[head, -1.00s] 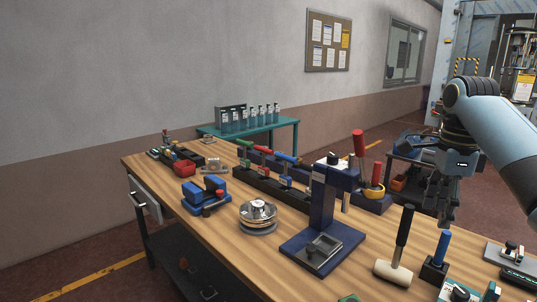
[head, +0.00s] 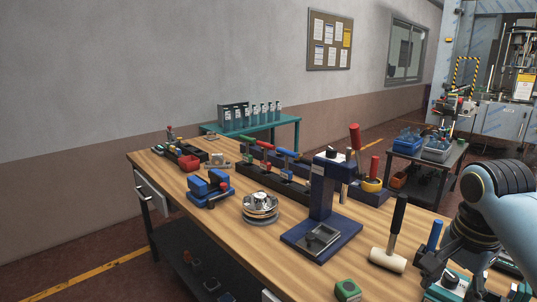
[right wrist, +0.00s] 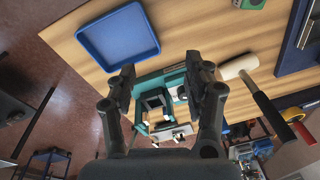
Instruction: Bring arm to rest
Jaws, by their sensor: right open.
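My right arm comes in from the right edge of the head view, low over the near right part of the wooden workbench (head: 240,235). My right gripper (right wrist: 160,78) is open and empty in the right wrist view. In the head view it is partly cut by the arm and hard to make out among the tools. Between and beyond its fingers lies a teal-and-black device (right wrist: 160,100) on the bench, apart from the fingers as far as I can tell. My left gripper is not in view.
A white-headed mallet (head: 388,260), a blue-handled tool (head: 434,235) and a dark blue press (head: 322,200) stand near the right arm. A blue tray (right wrist: 118,35) lies on the bench. A steel filler machine (head: 505,120) and a cart (head: 430,160) stand beyond.

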